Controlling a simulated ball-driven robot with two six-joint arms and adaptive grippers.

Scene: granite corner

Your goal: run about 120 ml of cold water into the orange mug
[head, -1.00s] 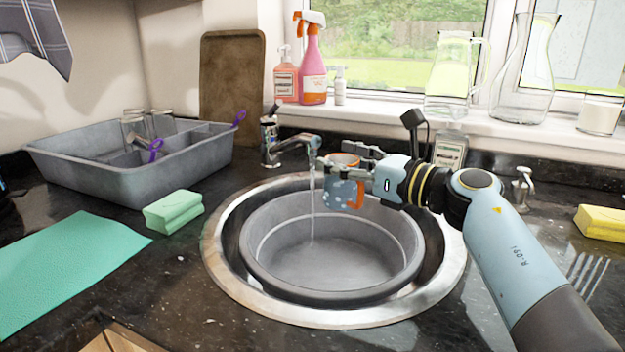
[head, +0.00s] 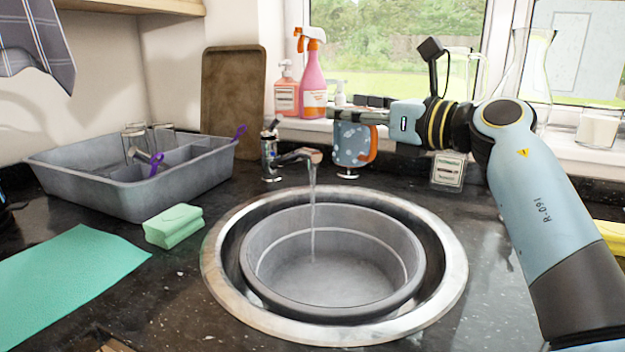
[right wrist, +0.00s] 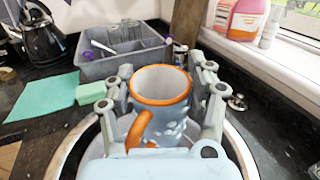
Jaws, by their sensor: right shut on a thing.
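The mug (head: 352,145) is blue-grey with pale spots, an orange handle and an orange rim, which shows in the right wrist view (right wrist: 160,86). It is upright, raised behind the sink's rear rim, to the right of the tap's stream and apart from it. My right gripper (head: 352,113) is shut on the mug, a finger on each side. The chrome tap (head: 298,156) is running; its stream (head: 313,210) falls into the grey basin (head: 290,297) in the round sink. The mug's inside looks pale; I cannot tell the water level. My left gripper is out of view.
A grey rack (head: 85,180) stands at the left, near a green sponge (head: 172,226) and a teal mat (head: 70,270). Spray and soap bottles (head: 312,85) and glassware stand on the sill behind the mug.

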